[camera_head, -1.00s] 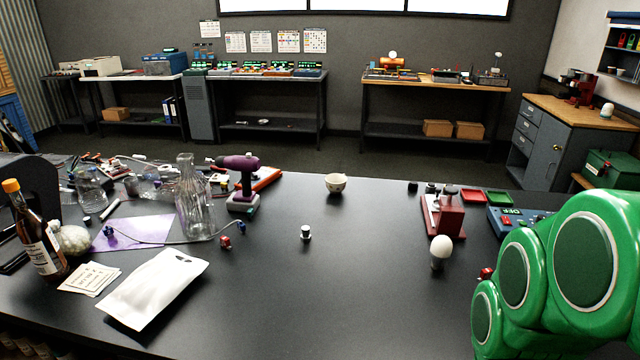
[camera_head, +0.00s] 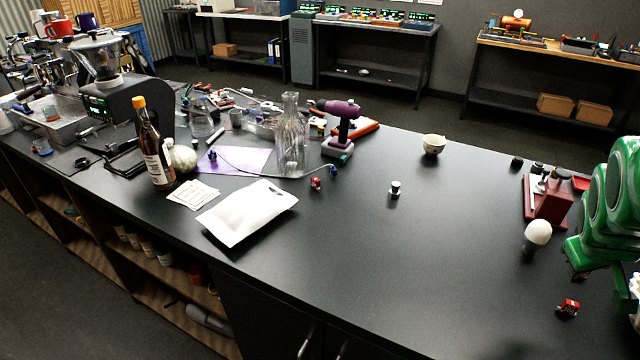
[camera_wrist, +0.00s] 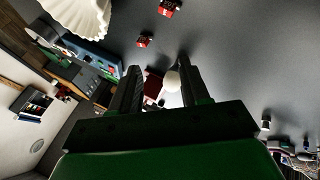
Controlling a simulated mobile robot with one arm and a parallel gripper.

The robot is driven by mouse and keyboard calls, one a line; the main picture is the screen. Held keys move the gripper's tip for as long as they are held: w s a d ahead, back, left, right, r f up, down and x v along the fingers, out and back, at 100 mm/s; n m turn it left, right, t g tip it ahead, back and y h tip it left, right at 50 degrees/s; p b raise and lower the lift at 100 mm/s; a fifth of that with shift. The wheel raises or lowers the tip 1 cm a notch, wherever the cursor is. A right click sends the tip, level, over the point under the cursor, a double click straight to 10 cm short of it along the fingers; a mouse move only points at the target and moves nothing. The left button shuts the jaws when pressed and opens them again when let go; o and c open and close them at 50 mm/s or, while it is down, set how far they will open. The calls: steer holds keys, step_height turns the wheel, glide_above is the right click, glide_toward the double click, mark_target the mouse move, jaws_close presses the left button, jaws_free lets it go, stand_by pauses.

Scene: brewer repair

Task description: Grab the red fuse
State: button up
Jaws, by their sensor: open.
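Several small red pieces could be the red fuse; I cannot tell for sure which one is. One small red block (camera_head: 568,307) lies on the bench top at the lower right of the head view. Another small red piece (camera_head: 316,184) lies in front of the glass bottle, near a small blue one (camera_head: 334,172). The wrist view shows two red blocks, one at the top edge (camera_wrist: 168,7) and one a little lower (camera_wrist: 144,40), both beyond the fingertips. My gripper (camera_wrist: 158,72) is open, with nothing seen between its fingers. In the head view its fingers are not visible.
A red stand (camera_head: 553,203) and a white egg-shaped knob (camera_head: 537,233) are near my green arm. A fluted white object (camera_wrist: 80,15) is close in the wrist view.

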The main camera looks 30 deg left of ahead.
steer(key=w+a+r+n+t, duration=0.3)
steer(key=w+n, duration=0.3)
steer(key=w, duration=0.3)
steer(key=w+a+r+n+t, duration=0.3)
steer(key=w+n, duration=0.3)
steer(key=w, duration=0.4)
steer(key=w+a+f+n+t+y, duration=0.1)
steer(key=w+a+n+y, duration=0.25)
steer(key=a+n, duration=0.35)
steer(key=w+a+n+t+y, duration=0.15)
steer(key=w+a+n, duration=0.35)
steer(key=a, duration=0.5)
steer(key=n+g+y, duration=1)
steer(key=n+y, duration=0.1)
steer(key=n, duration=0.9)
glide_toward(319, 182)
steer(key=x, duration=0.3)
steer(key=shift+s+a, duration=0.2)
steer(key=shift+a, duration=0.1)
steer(key=shift+w+x, duration=0.2)
steer(key=shift+x, duration=3.6)
steer(key=shift+d, duration=0.1)
